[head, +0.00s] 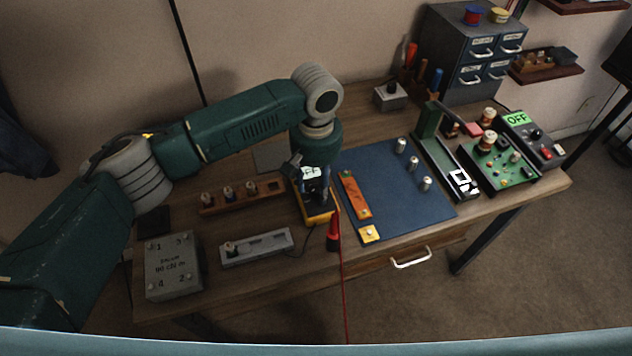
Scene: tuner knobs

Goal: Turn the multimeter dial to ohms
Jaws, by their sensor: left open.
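The multimeter (320,217) is a yellow and dark case on the workbench, left of the blue mat. Its display (310,172) is lit and partly covered; the letters "FF" show. My left gripper (314,196) points down over the multimeter's face with its fingers open. The fingers hide the dial, so I cannot tell where it points or whether they touch it. My right gripper is not in view.
A red probe (333,235) and its wire lie at the multimeter's right edge. A wooden rack (240,197) and a grey strip (257,247) stand left. The blue mat (400,200) holds small parts. A green board (500,172) stands right.

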